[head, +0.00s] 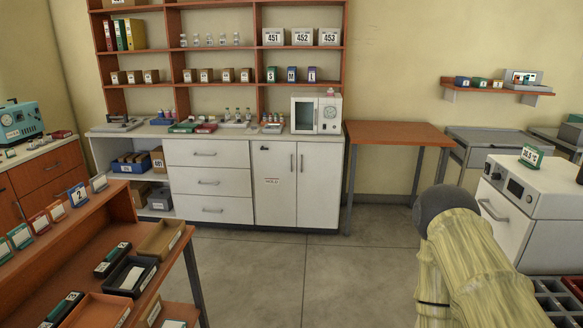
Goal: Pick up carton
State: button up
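The frame does not single out one carton. Several small brown cartons with pale labels (206,75) stand in rows on the wall shelf. White boxes marked 451 (273,37), 452 (301,37) and 453 (330,37) stand on the shelf above. My arm shows at the lower right as a pale yellow link with a dark rounded joint. My gripper is not in view.
An incubator (304,114) stands on the white cabinet (209,182). An orange-topped table (400,133) is to its right. A brown rack with trays (100,311) fills the lower left. A white appliance (520,215) stands at right. The middle floor (290,265) is clear.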

aim_at(206, 75)
jog(key=u, duration=0.15)
jog(key=i, duration=1.65)
jog(key=u, duration=0.25)
jog(key=i, duration=2.65)
jog(key=u, duration=0.05)
